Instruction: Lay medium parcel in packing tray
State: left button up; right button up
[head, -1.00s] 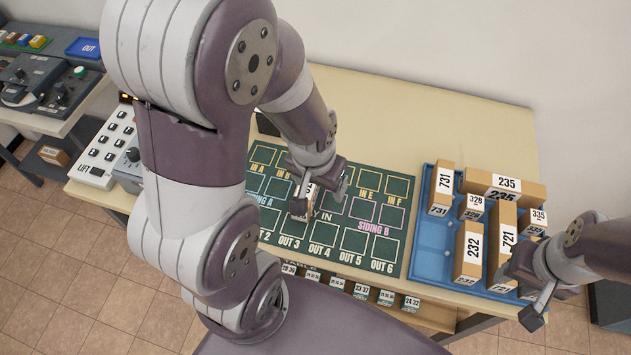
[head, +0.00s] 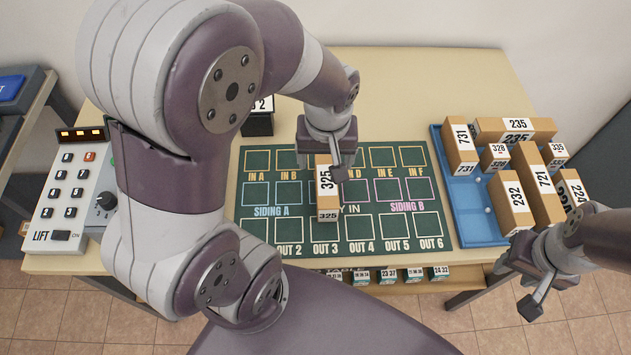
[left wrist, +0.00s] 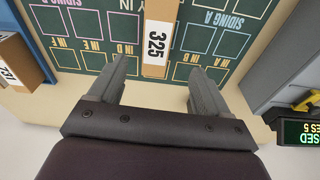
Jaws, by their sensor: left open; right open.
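A brown parcel labelled 325 (head: 325,186) stands on the green mat (head: 264,228) in the head view; I take it as the medium parcel. My left gripper (head: 325,160) is open at its far end. In the left wrist view the same parcel (left wrist: 157,42) lies between and ahead of the open fingers (left wrist: 161,70), with no clear contact. The blue packing tray (head: 468,215) is at the right, with several parcels in it and bare floor at its left front. My right gripper (head: 528,285) is open and empty in front of the tray.
Parcels 731 (head: 460,148), 235 (head: 515,128), 232 (head: 513,200) and 721 (head: 541,185) crowd the tray's back and right. A lift control panel (head: 68,200) is at the left. A dark box (head: 258,122) stands behind the mat.

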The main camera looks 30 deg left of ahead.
aim_at(327, 180)
pick_arm(q)
jog(key=shift+d+f, duration=0.15)
jog(key=shift+d, duration=0.05)
jog(key=f, duration=0.2)
jog(key=d+f, duration=0.1)
jog(key=shift+w+f+n, duration=0.3)
jog(key=shift+w, duration=0.05)
jog(key=f, duration=0.2)
jog(key=a+f, duration=0.1)
jog(key=shift+w+a+f+b, duration=0.15)
jog(key=shift+f+b, duration=0.25)
jog(key=f, duration=0.4)
jog(key=shift+w+f, duration=0.15)
jog(key=shift+w, duration=0.1)
jog(key=shift+w+a+f, duration=0.1)
jog(key=shift+a+f, duration=0.1)
jog(key=shift+f, duration=0.1)
jog(key=c, duration=0.3)
jog(key=shift+r, duration=0.1)
jog(key=c, duration=1)
pick_arm(e)
jog(key=shift+w+d+f, duration=0.25)
jog(key=shift+d+f, duration=0.25)
jog(key=shift+f, duration=0.2)
